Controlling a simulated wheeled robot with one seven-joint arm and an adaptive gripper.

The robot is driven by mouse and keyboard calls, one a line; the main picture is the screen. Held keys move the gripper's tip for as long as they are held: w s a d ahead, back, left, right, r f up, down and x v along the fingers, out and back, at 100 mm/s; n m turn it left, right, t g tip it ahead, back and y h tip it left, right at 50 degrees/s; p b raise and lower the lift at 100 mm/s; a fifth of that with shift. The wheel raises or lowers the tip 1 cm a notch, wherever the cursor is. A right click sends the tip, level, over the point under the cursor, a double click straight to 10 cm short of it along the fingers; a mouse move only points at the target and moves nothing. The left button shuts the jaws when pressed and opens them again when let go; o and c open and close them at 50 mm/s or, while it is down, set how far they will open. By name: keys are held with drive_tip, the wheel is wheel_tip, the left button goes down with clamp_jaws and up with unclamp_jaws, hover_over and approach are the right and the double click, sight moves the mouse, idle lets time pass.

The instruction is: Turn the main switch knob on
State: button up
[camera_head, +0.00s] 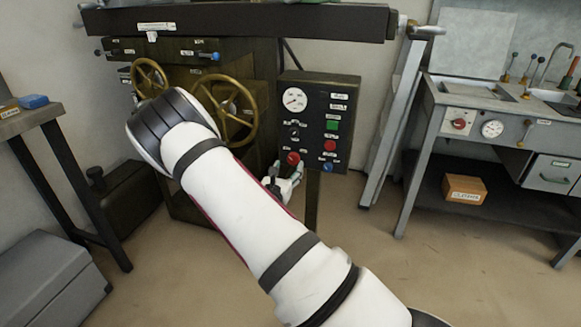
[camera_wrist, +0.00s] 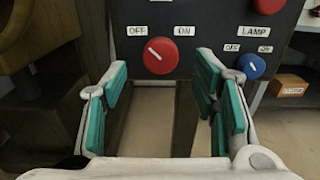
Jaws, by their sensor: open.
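A red knob (camera_wrist: 160,55) with a white pointer line sits low on the dark control panel (camera_head: 319,91), between OFF and ON labels. Its line slants up-left, toward OFF. The label above it is cut off in the wrist view, so I cannot read whether it names the main switch. The same knob (camera_head: 293,158) shows at the panel's lower left in the head view. My gripper (camera_wrist: 162,78) is open and empty, its teal-padded fingers on either side of the knob's line of sight and apart from it. In the head view my gripper (camera_head: 285,181) is just below the knob, partly hidden by my arm.
A blue LAMP knob (camera_wrist: 252,66) is close on the right, near my right finger. Above are a red button (camera_head: 330,145), a green button (camera_head: 332,125) and a gauge (camera_head: 294,99). Brass handwheels (camera_head: 240,112) stand left. A workbench (camera_head: 432,122) stands right.

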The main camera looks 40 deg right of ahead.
sight(293, 160)
drive_tip(key=shift+b+x, duration=0.35)
drive_tip(key=shift+x, duration=1.5)
drive_tip(key=c, duration=1.2)
